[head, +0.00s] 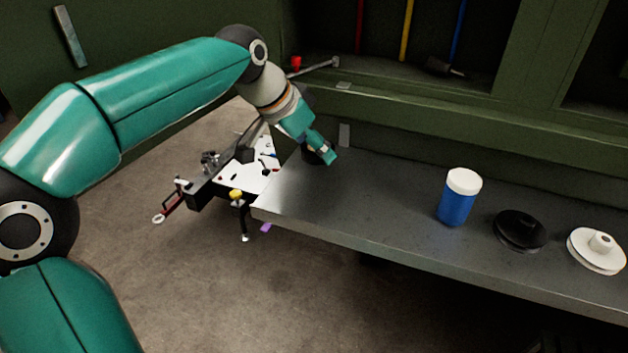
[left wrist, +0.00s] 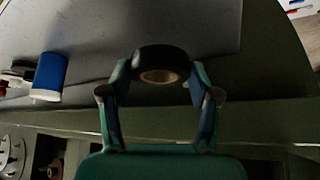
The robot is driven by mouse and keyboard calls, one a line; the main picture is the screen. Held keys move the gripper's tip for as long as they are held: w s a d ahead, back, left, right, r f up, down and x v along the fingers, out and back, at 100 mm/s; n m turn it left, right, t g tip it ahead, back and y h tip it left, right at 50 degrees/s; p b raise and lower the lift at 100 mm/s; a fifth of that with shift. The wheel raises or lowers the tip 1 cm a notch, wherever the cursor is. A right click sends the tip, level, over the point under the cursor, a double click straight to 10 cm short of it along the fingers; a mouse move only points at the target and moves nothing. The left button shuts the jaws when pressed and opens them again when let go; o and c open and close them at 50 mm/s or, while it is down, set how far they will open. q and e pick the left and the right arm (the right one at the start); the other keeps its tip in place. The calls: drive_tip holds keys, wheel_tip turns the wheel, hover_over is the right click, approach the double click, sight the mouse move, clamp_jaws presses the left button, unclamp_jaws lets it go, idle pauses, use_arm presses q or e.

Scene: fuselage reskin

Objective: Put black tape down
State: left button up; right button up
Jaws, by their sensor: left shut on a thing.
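The black tape (left wrist: 163,59) is a dark roll with a tan inner core. In the left wrist view it sits between the two teal fingers of my left gripper (left wrist: 162,80), which is shut on it. In the head view my left gripper (head: 322,152) is low over the left end of the grey metal workbench (head: 350,205), near its back. The tape is mostly hidden there behind the fingers, as a dark patch. I cannot tell whether it touches the bench top. My right gripper is not in view.
A blue bottle with a white lid (head: 457,200), a black disc (head: 520,230) and a white disc (head: 597,250) stand on the bench to the right. The bench top between gripper and bottle is clear. A green panel (head: 420,145) rises behind.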

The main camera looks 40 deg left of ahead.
sight(320, 181)
use_arm(q)
drive_tip(key=shift+f+b, duration=0.55)
drive_tip(key=shift+f, duration=2.75)
drive_tip(key=shift+f, duration=0.1)
drive_tip(key=o, duration=1)
drive_tip(key=p+v, duration=0.1)
drive_tip(key=v, duration=1.1)
